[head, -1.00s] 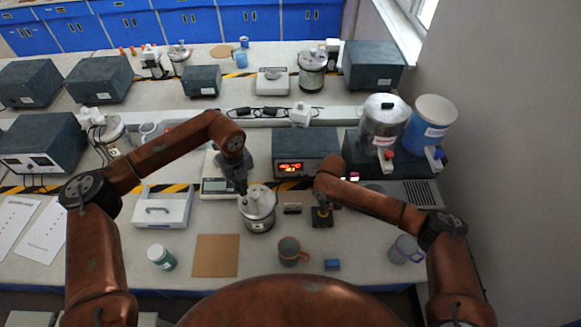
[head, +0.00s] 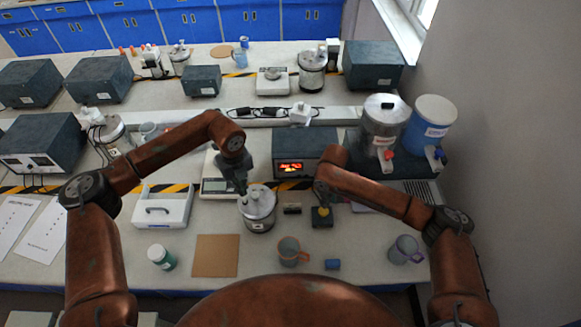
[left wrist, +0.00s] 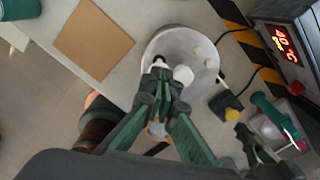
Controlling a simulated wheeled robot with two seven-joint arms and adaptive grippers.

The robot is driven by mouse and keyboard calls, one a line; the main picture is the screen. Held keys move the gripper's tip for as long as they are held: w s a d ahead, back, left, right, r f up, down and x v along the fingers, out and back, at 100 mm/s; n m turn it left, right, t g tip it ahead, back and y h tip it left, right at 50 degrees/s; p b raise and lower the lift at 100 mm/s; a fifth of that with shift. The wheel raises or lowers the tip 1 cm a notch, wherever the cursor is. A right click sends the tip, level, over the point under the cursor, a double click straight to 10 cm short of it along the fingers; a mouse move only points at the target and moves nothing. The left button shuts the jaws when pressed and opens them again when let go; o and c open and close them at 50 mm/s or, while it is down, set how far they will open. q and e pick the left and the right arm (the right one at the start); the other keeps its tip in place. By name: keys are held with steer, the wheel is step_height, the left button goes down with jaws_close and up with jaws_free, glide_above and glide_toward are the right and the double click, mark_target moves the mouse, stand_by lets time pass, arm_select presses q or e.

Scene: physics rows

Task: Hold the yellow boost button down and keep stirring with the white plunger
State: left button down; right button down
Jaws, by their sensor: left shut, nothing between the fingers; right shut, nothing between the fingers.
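The yellow boost button (head: 323,211) sits on a small black box on the bench; it also shows in the left wrist view (left wrist: 232,114). My right gripper (head: 321,195) is shut and empty, just above the button and apart from it; in the left wrist view it is beside the box. A round metal vessel (head: 258,217) with a pale lid stands to the left. The white plunger (left wrist: 183,74) seems to be the largest white knob on its lid. My left gripper (left wrist: 160,64) is shut and empty at the lid, close beside the plunger; I cannot tell whether they touch.
A lit red display box (head: 305,150) stands behind the button. A white tray (head: 163,208) is at left.

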arm_select(q)
steer(key=shift+f, duration=2)
steer(key=shift+r, duration=0.1)
steer(key=shift+r, duration=1.95)
steer(key=shift+r, duration=2.5)
